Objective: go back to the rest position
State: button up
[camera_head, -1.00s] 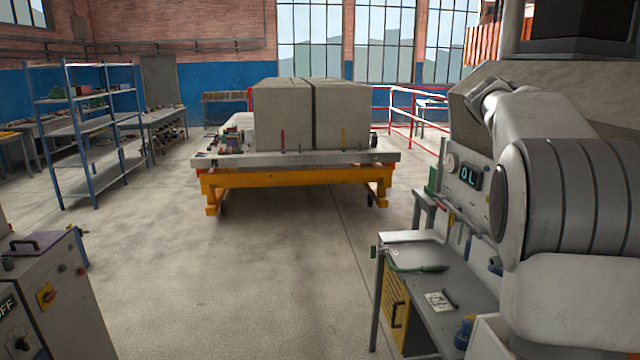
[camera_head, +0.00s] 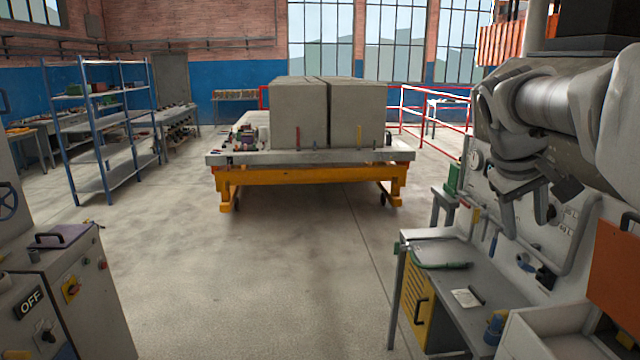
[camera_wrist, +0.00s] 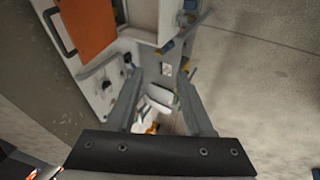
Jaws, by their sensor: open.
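My gripper (camera_head: 527,222) hangs from my bent arm on the right of the head view, in front of the tool panel and above the grey workbench. Its two fingers are apart and nothing shows between them. In the wrist view my gripper (camera_wrist: 160,78) has both fingers spread, with the panel and bench beyond them. It appears empty and clear of the bench top.
The workbench (camera_head: 452,262) with a green-handled tool stands at the right, below the tool panel (camera_head: 480,185). An orange panel (camera_head: 617,270) is at the right edge. A yellow trolley (camera_head: 310,176) carries grey blocks. A control cabinet (camera_head: 75,300) stands left. The middle floor is clear.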

jog(key=s+a+f+t+y+b, duration=0.1)
jog(key=s+a+f+y, duration=0.1)
jog(key=s+a+f, duration=0.5)
jog(key=s+a+f+t+y+b, duration=0.1)
jog(key=s+a+f+y, duration=0.2)
jog(key=s+a+f, duration=0.4)
jog(key=s+a, duration=0.5)
jog(key=shift+f+m, duration=0.4)
jog(key=shift+s+d, duration=0.1)
jog(key=shift+d, duration=0.05)
